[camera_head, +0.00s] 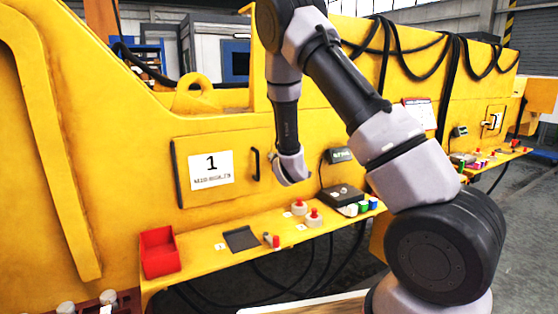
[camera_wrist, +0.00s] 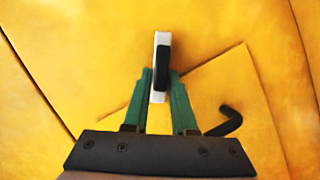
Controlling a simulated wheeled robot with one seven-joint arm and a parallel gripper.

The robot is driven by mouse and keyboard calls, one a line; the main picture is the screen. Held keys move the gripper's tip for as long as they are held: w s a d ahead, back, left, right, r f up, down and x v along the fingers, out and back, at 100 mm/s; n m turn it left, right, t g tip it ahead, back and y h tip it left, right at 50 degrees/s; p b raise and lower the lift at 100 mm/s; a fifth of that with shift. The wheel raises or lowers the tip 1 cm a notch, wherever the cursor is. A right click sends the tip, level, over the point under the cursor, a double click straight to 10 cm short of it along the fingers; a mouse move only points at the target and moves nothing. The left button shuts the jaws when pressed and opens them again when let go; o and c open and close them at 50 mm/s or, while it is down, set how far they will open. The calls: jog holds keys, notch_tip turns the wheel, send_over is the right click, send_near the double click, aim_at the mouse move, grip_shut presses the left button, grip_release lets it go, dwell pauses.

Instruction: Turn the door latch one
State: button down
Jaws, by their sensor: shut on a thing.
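Door one, a yellow panel (camera_head: 225,190) with a white sheet reading "1" (camera_head: 211,169), is closed in the left half of the head view. Its black handle (camera_head: 256,164) also shows in the wrist view (camera_wrist: 228,122). The latch (camera_wrist: 162,57), a pale block with a black bar on it, stands upright in the wrist picture. The green fingers of my gripper (camera_wrist: 160,86) are shut on the latch, one on each side. In the head view my wrist is right of the door's handle; the fingers and latch are hidden there.
Below the door runs a yellow shelf (camera_head: 207,262) with a red bin (camera_head: 159,251), a dark pad (camera_head: 241,239), red-topped pieces (camera_head: 314,218) and a black box (camera_head: 341,196). Black cables hang from the casting above. A second panel (camera_head: 494,121) is at the far right.

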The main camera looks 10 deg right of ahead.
jog(key=n, duration=0.1)
jog(key=n+t+h, duration=0.1)
jog(key=n, duration=0.1)
jog(key=shift+s+a+f, duration=0.1)
jog(key=shift+a+f, duration=0.1)
jog(key=shift+f, duration=0.15)
jog(key=shift+f+n+t, duration=0.2)
jog(key=shift+n+t, duration=0.5)
jog(key=shift+n, duration=0.7)
jog(key=c, duration=0.8)
grip_release()
jog(key=s, duration=1)
jog(key=shift+s+a, duration=0.35)
